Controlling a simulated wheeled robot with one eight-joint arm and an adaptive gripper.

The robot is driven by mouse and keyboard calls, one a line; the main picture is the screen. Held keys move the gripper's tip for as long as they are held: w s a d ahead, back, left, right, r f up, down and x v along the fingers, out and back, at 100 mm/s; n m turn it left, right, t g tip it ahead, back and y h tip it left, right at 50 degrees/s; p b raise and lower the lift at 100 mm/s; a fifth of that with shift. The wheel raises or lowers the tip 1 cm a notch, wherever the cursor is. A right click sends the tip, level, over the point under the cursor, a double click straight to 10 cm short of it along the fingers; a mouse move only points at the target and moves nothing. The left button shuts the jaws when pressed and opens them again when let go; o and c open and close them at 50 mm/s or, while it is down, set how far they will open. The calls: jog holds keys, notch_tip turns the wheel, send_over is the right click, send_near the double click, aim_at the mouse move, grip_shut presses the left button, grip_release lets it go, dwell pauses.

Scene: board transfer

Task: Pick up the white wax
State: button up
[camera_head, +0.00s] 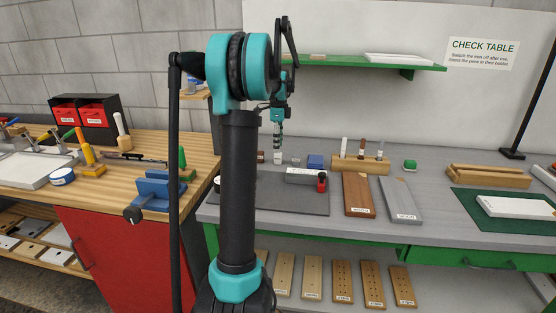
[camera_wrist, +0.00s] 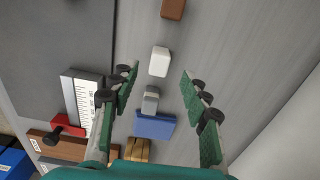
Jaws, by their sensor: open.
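The white wax (camera_wrist: 159,61) is a small pale block on the grey bench top. In the wrist view it lies in the gap between the fingertips, slightly toward the top of the picture. My gripper (camera_wrist: 161,72) is open and empty, with a green-padded finger on each side. In the head view the white wax (camera_head: 278,158) shows below my gripper (camera_head: 278,148), which points down above it. I cannot tell the exact height between them.
A brown block (camera_wrist: 173,8) lies on one side of the wax. A grey block (camera_wrist: 151,100) and a blue block (camera_wrist: 155,125) lie on the other, the grey one close. A shelf (camera_head: 350,62) hangs behind.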

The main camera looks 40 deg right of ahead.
aim_at(278, 154)
jog(key=shift+a+f, duration=0.1)
jog(key=shift+f, duration=2.5)
jog(key=shift+c, duration=0.6)
grip_shut()
